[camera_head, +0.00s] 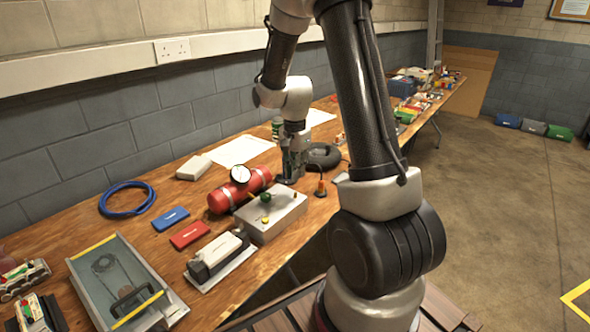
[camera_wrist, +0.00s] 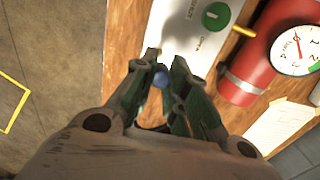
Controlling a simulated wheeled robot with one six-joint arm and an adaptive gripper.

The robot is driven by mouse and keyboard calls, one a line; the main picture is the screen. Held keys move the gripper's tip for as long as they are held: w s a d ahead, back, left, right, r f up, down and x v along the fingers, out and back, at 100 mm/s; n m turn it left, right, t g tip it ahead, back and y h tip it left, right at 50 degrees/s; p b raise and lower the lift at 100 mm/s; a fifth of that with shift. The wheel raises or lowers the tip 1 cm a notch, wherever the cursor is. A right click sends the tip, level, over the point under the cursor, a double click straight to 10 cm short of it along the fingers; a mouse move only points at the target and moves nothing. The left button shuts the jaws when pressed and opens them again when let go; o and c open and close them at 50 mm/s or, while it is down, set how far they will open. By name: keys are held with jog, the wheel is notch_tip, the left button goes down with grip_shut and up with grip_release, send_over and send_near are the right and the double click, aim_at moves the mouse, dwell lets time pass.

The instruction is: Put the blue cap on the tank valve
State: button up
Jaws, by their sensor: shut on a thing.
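The tank is a red cylinder (camera_head: 222,197) lying on the wooden bench, with a round white gauge (camera_head: 240,174) on it. The wrist view shows the tank (camera_wrist: 263,55) and gauge (camera_wrist: 297,46) at upper right. My gripper (camera_head: 290,172) is beyond the tank's right end. In the wrist view my gripper (camera_wrist: 165,60) is shut on the small blue cap (camera_wrist: 161,79), partly hidden between the fingers. The cap is apart from the tank.
A grey metal box (camera_head: 278,222) with a green knob (camera_head: 265,197) stands in front of the tank. Blue (camera_head: 170,218) and red (camera_head: 189,235) packs lie left. The wall runs behind.

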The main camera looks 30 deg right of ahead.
jog(key=shift+f, duration=2.15)
jog(key=shift+f, duration=1.45)
jog(key=o, duration=0.8)
jog(key=shift+c, duration=0.2)
notch_tip(320, 180, up, 12)
jog(key=shift+r, duration=0.1)
